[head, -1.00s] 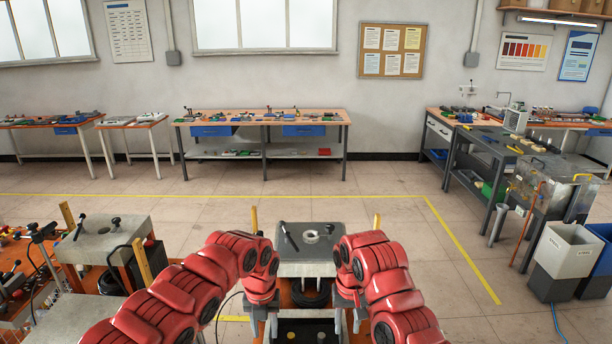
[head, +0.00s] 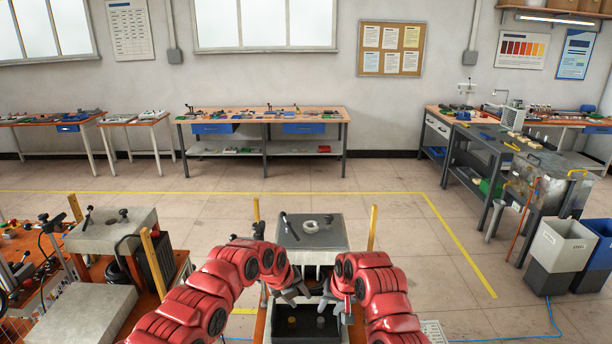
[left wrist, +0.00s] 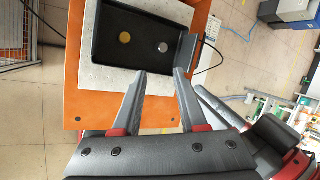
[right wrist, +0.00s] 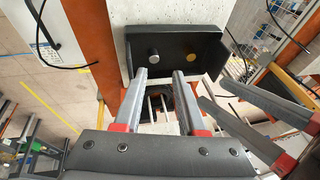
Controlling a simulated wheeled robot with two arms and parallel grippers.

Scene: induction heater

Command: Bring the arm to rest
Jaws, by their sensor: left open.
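My left gripper (head: 296,297) and right gripper (head: 336,305) hang close together in front of the grey heater block (head: 330,236), over the near side of its orange stand. In the left wrist view, the left gripper (left wrist: 160,74) has its two fingers apart with nothing between them. In the right wrist view, the right gripper (right wrist: 163,75) also has its fingers apart and empty. My red arms hide part of the stand.
A bench with a grey block (head: 112,230) and tools stands close on the left. Upright yellowish posts (head: 373,228) flank the heater block. Grey and blue bins (head: 562,247) stand at right. Open floor lies behind, up to the far workbench (head: 265,117).

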